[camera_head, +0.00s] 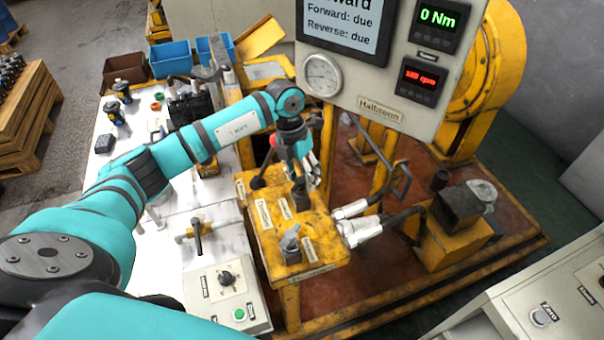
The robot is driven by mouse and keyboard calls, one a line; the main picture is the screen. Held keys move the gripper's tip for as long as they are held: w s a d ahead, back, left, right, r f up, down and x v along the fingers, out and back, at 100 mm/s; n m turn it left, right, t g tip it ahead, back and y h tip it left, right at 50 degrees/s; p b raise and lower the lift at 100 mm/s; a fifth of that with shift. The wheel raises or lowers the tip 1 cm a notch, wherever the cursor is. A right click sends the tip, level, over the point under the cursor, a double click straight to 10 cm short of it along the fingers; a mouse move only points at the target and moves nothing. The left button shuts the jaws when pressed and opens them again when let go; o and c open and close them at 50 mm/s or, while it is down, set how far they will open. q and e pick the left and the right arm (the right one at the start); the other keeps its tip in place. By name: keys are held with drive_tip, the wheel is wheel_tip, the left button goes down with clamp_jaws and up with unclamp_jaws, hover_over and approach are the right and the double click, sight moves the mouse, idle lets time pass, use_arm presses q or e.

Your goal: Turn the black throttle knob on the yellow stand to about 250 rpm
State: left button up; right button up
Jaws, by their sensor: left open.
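The yellow stand (322,252) is in the middle of the view, with small label plates on its top. A black, upright, knob-like piece (299,196) rises from its top near the back right; it looks like the throttle knob, but its pointer and scale cannot be made out. My left gripper (306,176) comes down from above, fingers open, right at this black piece. Whether the fingers touch it cannot be told. A grey switch or valve handle (290,241) sits nearer the front of the stand. The red rpm readout (421,79) is lit but too blurred to read surely. My right gripper is not in view.
The panel (378,107) with a gauge (322,75) and a green 0 Nm readout (438,18) stands behind. Hoses with silver couplings (356,229) lie to the right. A grey control box (228,296) stands front left.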

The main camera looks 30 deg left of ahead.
use_arm(q)
clamp_jaws()
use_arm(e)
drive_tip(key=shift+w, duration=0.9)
use_arm(q)
drive_tip(key=shift+n, duration=0.3)
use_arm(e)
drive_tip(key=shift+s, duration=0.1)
use_arm(q)
drive_tip(key=n, duration=0.1)
drive_tip(key=n+b, duration=0.1)
drive_tip(key=shift+a+n+t, duration=0.2)
drive_tip(key=shift+n+t, duration=0.1)
drive_tip(key=shift+n, duration=0.1)
drive_tip(key=n, duration=0.3)
drive_tip(key=n+t+b, duration=0.1)
drive_tip(key=n, duration=0.2)
drive_tip(key=shift+s+a, duration=0.2)
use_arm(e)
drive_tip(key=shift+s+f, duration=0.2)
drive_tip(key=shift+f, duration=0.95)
use_arm(q)
drive_tip(key=shift+y, duration=0.3)
drive_tip(key=shift+r, duration=0.1)
unclamp_jaws()
